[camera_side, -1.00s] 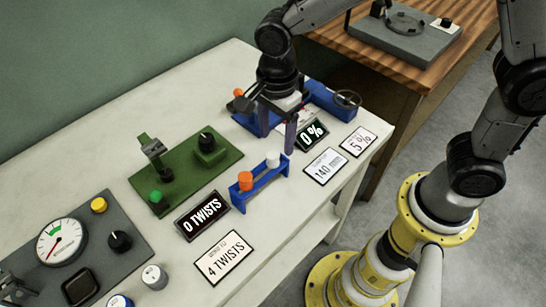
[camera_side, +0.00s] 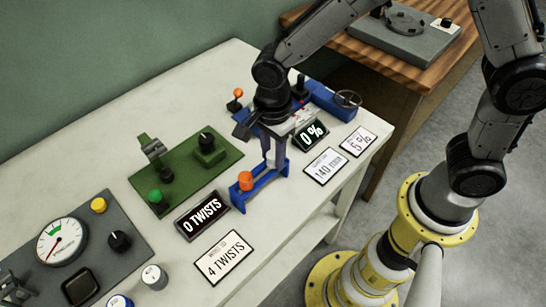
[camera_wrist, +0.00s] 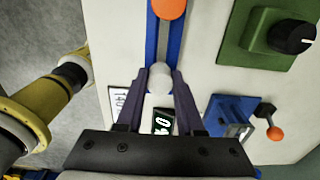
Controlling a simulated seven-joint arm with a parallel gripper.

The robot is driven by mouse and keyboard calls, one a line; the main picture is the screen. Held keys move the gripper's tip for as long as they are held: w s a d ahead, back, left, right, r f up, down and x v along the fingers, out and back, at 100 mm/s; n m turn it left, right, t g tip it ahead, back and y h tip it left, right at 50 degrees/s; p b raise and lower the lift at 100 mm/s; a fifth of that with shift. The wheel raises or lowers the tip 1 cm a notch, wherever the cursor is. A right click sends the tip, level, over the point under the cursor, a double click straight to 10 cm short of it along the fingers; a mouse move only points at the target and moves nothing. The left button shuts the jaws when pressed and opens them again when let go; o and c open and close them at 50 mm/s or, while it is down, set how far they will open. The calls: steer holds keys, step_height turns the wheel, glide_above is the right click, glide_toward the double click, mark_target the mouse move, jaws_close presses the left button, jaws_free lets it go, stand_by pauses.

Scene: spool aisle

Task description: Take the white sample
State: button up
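The white sample (camera_wrist: 160,70) is a small upright cylinder at one end of a narrow blue rack (camera_wrist: 152,42). In the wrist view my gripper (camera_wrist: 161,76) has its two dark fingers on either side of it, with the tips close to its sides. Whether they touch it cannot be told. In the side view my gripper (camera_side: 275,163) points down over the right end of the rack (camera_side: 264,182), and its fingers hide the white sample. An orange sample (camera_side: 246,181) stands at the other end of the rack; it also shows in the wrist view (camera_wrist: 170,8).
A green fixture (camera_side: 187,176) with knobs stands left of the rack. A blue device with a handwheel (camera_side: 348,99) stands behind my gripper. Signs reading 0 TWISTS (camera_side: 202,214), 4 TWISTS (camera_side: 226,257) and 0 % (camera_side: 311,135) lie nearby. A gauge panel (camera_side: 80,250) is at front left.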

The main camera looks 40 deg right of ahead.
jaws_close()
steer(key=shift+r, duration=0.1)
